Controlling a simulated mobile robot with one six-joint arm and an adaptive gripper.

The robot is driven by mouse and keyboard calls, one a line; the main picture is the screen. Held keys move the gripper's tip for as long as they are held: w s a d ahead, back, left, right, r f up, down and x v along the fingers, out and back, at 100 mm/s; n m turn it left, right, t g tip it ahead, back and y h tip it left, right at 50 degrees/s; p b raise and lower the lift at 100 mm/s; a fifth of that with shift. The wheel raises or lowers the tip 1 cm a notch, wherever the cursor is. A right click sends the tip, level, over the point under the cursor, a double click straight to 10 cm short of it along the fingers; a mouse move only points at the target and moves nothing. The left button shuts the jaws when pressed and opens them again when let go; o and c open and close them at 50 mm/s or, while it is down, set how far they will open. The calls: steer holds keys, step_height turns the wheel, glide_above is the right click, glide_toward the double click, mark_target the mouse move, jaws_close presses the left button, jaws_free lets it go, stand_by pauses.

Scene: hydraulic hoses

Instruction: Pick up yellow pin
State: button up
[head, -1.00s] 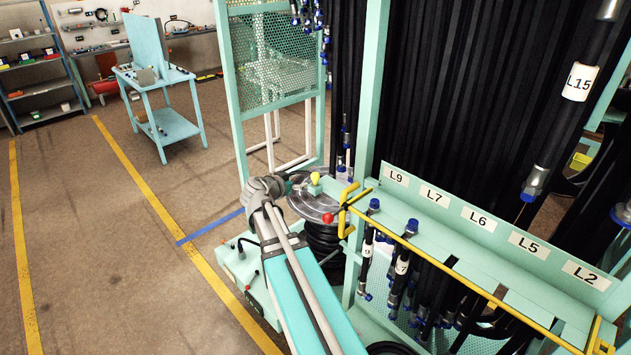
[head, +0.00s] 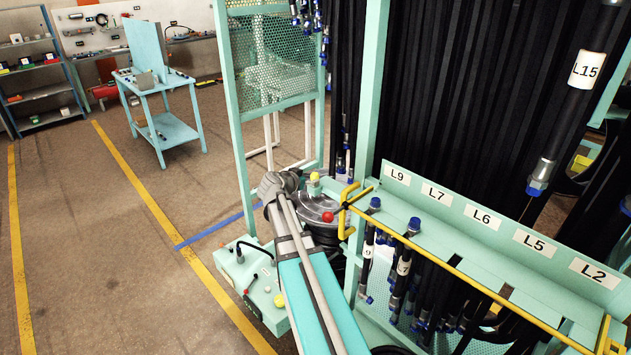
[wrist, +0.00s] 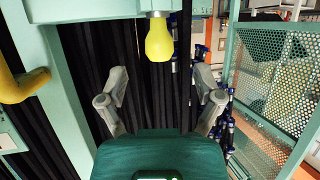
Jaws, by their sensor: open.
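The yellow pin (head: 314,176) has a rounded yellow knob and sits on a mint-green holder above the round metal reel plate in the head view. In the wrist view the yellow pin (wrist: 160,38) shows near the top centre, joined to a pale mint-green part. My gripper (wrist: 162,82) is open and empty, with one finger on each side of the pin's line. The pin appears between and beyond the fingertips, with no visible contact. In the head view my gripper is mostly hidden by my wrist, just left of the pin.
A red ball knob (head: 327,216) and a yellow bent bar (head: 347,196) are close to the right of my arm. A mint rack (head: 450,235) with labelled hoses stands at right. A perforated panel (wrist: 275,85) is at right in the wrist view. Open floor lies left.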

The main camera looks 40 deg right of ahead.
mark_target(312, 177)
steer(key=shift+b+x, duration=1)
steer(key=shift+x, duration=1.65)
steer(key=shift+s, duration=0.1)
jaws_close()
